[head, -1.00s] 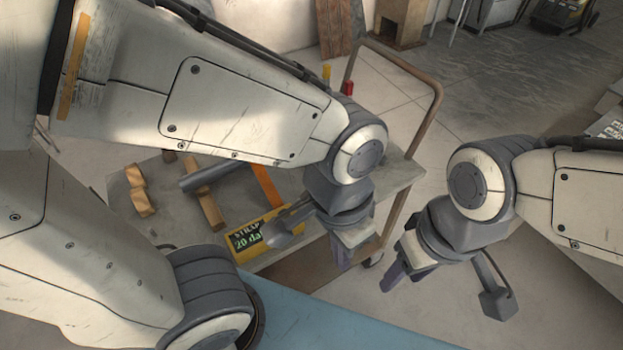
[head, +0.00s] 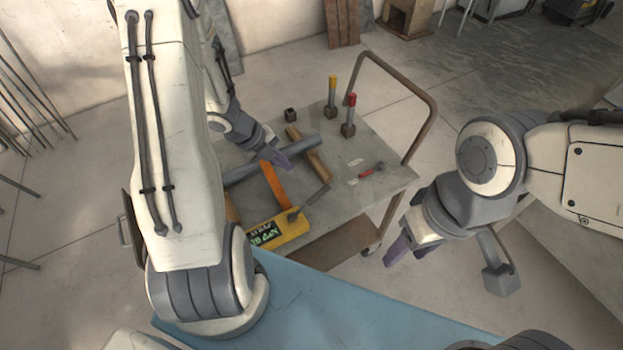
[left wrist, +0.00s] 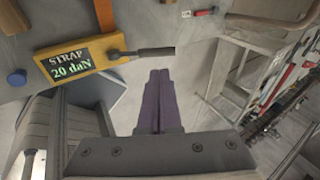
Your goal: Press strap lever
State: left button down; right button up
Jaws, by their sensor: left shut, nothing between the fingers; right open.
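The yellow strap box (head: 279,233) sits on the grey cart; its display reads "STRAP 20 daN" in the left wrist view (left wrist: 80,66). The strap lever (head: 314,198) is a dark handle sticking out from the box, also in the left wrist view (left wrist: 148,52). An orange strap (head: 273,184) runs from the box over a grey tube (head: 240,173). My right gripper (head: 400,252) is open, off the cart's right side.
Wooden blocks (head: 310,150) support the tube. Posts with yellow (head: 332,84) and red (head: 351,100) tops stand at the cart's back. A red-handled tool (head: 369,173) lies on the right. The cart's handle (head: 400,72) rises at the right end. A blue surface (head: 330,305) lies in front.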

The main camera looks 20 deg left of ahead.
pick_arm(q)
jog(key=shift+s+f+m+h, duration=0.1)
jog(key=shift+s+m+h, duration=0.2)
jog(key=shift+s, duration=0.25)
send_near(317, 193)
jog(key=x, duration=0.7)
jog(key=shift+s, duration=0.1)
